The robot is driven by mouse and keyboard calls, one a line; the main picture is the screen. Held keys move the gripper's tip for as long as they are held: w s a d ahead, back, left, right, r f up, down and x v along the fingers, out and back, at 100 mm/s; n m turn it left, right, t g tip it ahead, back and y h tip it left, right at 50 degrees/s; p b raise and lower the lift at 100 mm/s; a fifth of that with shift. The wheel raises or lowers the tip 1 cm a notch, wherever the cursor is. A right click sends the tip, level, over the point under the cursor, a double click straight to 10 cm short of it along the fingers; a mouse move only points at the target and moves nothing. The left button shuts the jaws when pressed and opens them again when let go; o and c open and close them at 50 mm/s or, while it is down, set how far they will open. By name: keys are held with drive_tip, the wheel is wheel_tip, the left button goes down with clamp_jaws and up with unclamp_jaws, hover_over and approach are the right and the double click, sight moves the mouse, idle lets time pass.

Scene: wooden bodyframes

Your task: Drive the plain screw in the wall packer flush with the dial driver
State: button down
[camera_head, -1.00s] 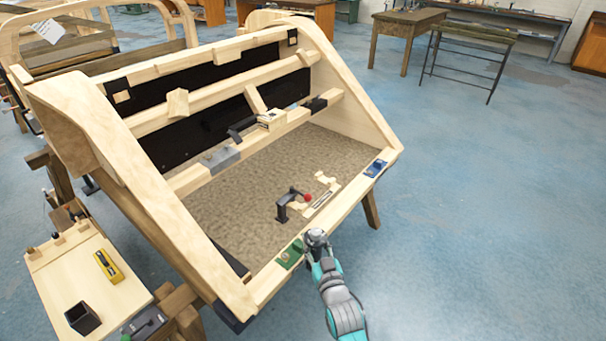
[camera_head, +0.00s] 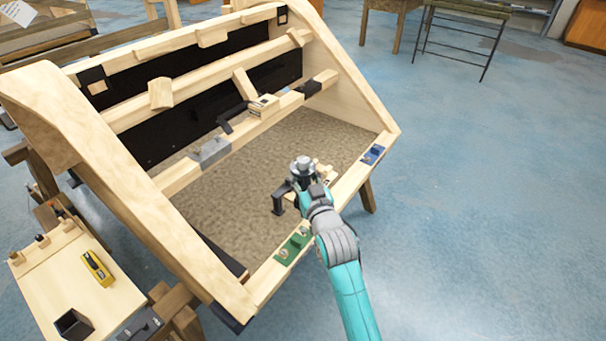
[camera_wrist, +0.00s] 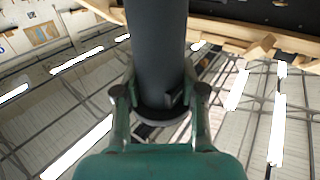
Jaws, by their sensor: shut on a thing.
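My gripper (camera_head: 303,180) is over the carpeted panel of the wooden frame, just inside its front rail. In the wrist view my gripper (camera_wrist: 160,95) has a finger on each side of a thick dark grey cylinder (camera_wrist: 157,45), which looks like the dial driver. The cylinder (camera_head: 301,164) shows as a short grey round body at the arm's end in the head view. A pale block with dark marks (camera_head: 263,106) sits on the middle rail; I cannot tell if it is the wall packer. I cannot make out the plain screw.
A green plate (camera_head: 294,246) and a blue plate (camera_head: 373,154) lie on the front rail. A side table (camera_head: 52,287) holds a yellow tool (camera_head: 97,268) and a dark box (camera_head: 73,325).

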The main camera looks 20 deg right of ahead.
drive_tip(key=shift+r, duration=0.15)
drive_tip(key=shift+f, duration=4.2)
idle(3.7)
